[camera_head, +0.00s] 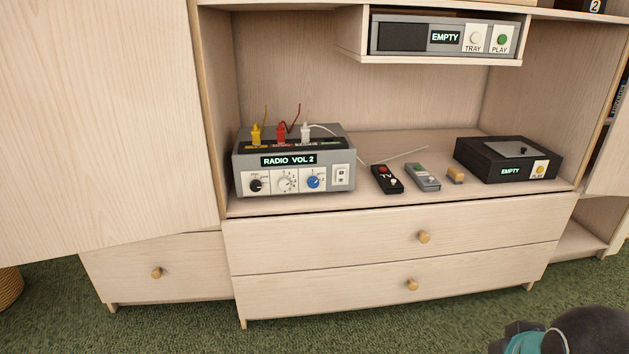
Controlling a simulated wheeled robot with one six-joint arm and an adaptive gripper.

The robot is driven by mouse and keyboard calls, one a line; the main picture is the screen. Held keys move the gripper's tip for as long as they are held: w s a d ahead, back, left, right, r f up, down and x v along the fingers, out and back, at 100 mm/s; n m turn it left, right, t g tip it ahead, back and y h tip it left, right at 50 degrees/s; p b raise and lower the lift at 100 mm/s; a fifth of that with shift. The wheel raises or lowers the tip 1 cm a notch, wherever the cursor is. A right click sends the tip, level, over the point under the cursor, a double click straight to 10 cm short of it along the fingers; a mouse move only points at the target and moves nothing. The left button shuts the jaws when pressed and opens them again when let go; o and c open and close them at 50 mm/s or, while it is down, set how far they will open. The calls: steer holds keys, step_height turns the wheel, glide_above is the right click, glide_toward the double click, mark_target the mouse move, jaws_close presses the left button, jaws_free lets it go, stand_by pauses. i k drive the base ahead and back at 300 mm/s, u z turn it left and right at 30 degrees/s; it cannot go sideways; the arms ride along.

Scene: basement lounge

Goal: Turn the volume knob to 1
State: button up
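A grey radio amplifier (345,155) stands on the left of the cabinet shelf. Its display (288,160) reads "RADIO VOL 2". Its front has a black knob (257,186), a white knob (286,184) with marks around it and a blue knob (313,182). The labels are too small to read, so I cannot tell which one is the volume knob. A white switch (342,176) sits right of them. Part of my arm, dark with a teal band, shows at the bottom right, well away from the radio. My gripper's fingers are not in view.
Yellow, red and white plugs stand on the radio's top. A disc player (405,37) is above. A large panel (100,120) stands left.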

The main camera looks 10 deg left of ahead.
mark_target(284, 183)
steer(key=u, duration=0.15)
steer(key=i, duration=0.85)
steer(key=u, duration=0.65)
